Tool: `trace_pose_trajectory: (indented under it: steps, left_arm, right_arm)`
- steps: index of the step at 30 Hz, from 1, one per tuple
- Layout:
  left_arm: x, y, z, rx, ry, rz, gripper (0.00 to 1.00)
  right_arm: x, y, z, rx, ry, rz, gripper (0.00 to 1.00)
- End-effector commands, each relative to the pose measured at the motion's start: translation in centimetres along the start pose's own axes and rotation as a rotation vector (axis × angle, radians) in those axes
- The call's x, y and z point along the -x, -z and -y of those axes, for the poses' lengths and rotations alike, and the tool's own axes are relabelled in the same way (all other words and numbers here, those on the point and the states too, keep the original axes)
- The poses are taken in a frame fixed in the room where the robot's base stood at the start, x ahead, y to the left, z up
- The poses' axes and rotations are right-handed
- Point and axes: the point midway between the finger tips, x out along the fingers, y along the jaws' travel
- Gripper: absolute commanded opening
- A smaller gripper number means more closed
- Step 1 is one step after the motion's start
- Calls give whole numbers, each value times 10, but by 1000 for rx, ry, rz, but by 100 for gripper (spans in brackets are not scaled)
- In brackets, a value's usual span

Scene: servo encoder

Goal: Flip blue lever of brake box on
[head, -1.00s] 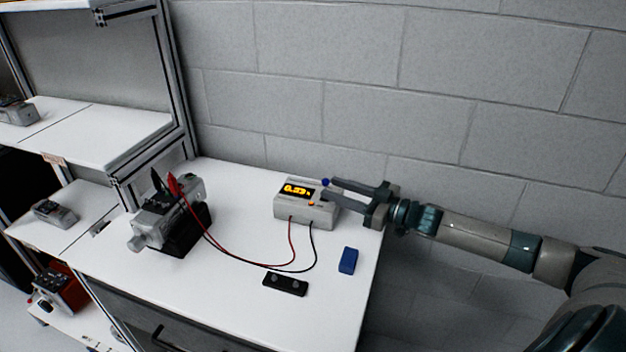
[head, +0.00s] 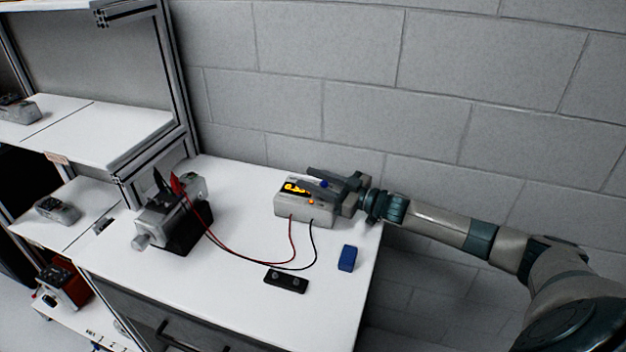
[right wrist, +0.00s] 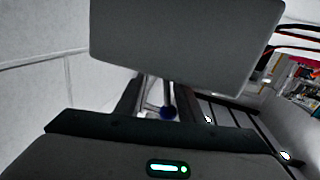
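The brake box (head: 290,209) is a grey box with a lit yellow display near the back right of the white table (head: 237,282). Its blue lever knob (head: 324,184) stands at the top right of the box. My right gripper (head: 304,177) reaches over the box from the right. It is open, with one finger on the far side of the knob and one on the near side, partly covering the display. My left gripper is out of view.
Red and black leads run from the box to a clamped motor-like device (head: 170,222) at the left. A blue block (head: 348,258) and a black plate with two knobs (head: 286,281) lie in front of the box. A block wall (head: 330,80) stands behind.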

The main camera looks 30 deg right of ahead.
Motion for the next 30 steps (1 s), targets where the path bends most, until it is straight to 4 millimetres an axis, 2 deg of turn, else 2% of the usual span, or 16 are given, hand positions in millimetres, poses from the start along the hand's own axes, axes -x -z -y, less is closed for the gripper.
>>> trace_pose_trajectory:
  steps: [3, 7, 8, 14, 24, 30]
  left_arm:
    - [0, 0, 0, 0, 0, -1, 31]
    - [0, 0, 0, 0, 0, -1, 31]
    - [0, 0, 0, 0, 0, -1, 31]
    - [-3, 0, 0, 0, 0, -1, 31]
    - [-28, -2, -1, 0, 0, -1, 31]
    - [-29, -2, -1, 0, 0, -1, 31]
  right_arm:
    - [0, 0, 0, 0, -1, 0, 33]
    - [0, 0, 0, 0, -1, 0, 2]
    - [0, 0, 0, 0, -1, 0, 0]
    - [0, -1, 1, 18, -1, -4, 0]
    - [3, -4, 12, 297, -6, -60, 0]
    - [3, 0, 13, 366, -7, -72, 0]
